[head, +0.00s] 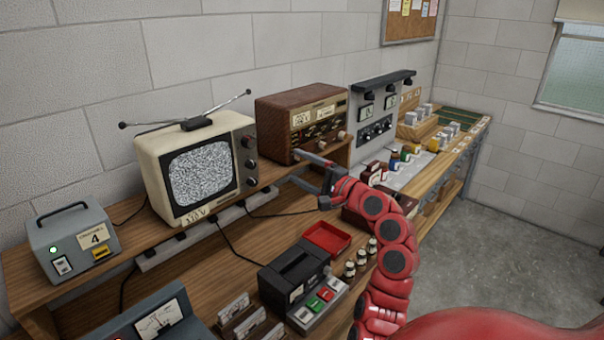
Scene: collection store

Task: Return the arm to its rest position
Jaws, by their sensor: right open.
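My right arm (374,204), red with dark joint caps, comes up from the bottom of the head view and bends left over the bench. My right gripper (290,168) is at its end, dark grey, with its two fingers apart and pointing left. Nothing shows between the fingers. In the picture it lies in front of the lower part of the brown radio (303,122) and to the right of the television (197,168). I cannot tell whether it touches anything. My left gripper is not in view.
A grey box marked 4 (72,243) stands at the left. Below are a red tray (326,238), a black device with coloured buttons (297,279) and several small jars (361,257). Bottles and boxes crowd the bench behind my arm. Open floor (510,245) lies right.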

